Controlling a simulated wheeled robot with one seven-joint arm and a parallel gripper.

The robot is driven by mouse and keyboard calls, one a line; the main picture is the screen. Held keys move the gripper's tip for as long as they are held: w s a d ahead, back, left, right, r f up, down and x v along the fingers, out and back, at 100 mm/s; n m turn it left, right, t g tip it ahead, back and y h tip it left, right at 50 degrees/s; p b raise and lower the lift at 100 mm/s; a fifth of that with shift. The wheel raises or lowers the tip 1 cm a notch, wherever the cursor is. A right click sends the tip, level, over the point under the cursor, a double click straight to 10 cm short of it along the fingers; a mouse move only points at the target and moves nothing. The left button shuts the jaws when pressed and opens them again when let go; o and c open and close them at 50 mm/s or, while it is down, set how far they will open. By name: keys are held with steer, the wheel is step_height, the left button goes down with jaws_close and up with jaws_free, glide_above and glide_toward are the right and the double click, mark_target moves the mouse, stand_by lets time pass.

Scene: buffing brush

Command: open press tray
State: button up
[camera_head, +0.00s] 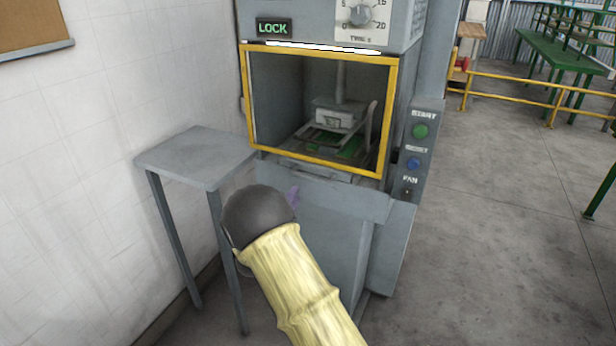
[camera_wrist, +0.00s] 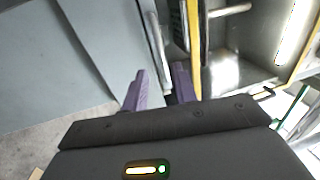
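The grey press (camera_head: 335,215) has a yellow-framed front opening (camera_head: 318,165), with a press head (camera_head: 338,115) and a green-marked tray area (camera_head: 350,150) inside. A grey handle (camera_head: 322,174) runs along the front just below the frame. My gripper (camera_head: 294,195) is at the left of the press front, below and left of the handle; my dark wrist hides much of it. In the wrist view my purple fingers (camera_wrist: 160,90) are apart, with a grey bar, seemingly the handle (camera_wrist: 155,48), ahead of the gap between them. I cannot tell whether they touch it.
A small grey side table (camera_head: 195,157) stands left of the press by the white wall. A control panel (camera_head: 417,150) with green and blue buttons is on the right. A lit LOCK sign (camera_head: 274,28) is above. Floor (camera_head: 500,220) on the right is clear.

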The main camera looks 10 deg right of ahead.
mark_target(308, 177)
steer(key=x, duration=1)
steer(key=shift+p, duration=0.3)
steer(key=shift+s, duration=0.1)
jaws_close()
